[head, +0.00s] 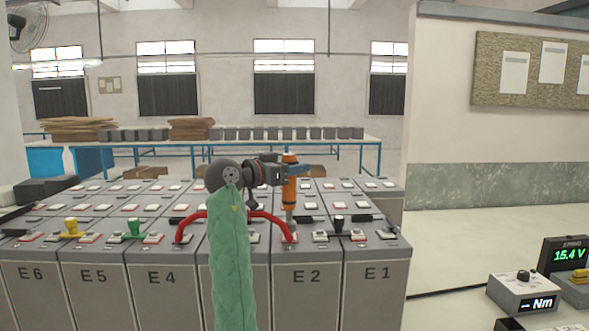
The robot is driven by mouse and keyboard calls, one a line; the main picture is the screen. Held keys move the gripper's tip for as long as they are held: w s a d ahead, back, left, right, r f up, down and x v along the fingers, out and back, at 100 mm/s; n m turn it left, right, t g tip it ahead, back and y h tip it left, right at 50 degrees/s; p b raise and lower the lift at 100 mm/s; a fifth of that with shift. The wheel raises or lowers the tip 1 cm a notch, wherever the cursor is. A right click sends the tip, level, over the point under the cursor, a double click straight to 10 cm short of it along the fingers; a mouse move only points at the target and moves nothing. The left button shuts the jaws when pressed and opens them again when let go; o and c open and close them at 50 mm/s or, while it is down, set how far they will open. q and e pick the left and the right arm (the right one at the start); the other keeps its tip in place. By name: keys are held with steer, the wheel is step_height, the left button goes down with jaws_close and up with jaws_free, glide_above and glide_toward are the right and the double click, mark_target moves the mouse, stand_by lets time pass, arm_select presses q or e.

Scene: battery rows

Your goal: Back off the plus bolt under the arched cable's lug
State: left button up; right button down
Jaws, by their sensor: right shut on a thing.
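The red arched cable (192,217) spans battery tops in the front row, partly hidden behind my green-sleeved arm. My right gripper (275,171) is shut on an orange driver tool (289,185), held upright. The tool's grey lower end is directly above the cable's right end; whether it touches the bolt cannot be told. The bolt itself is hidden or too small to see. My left gripper is not in view.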

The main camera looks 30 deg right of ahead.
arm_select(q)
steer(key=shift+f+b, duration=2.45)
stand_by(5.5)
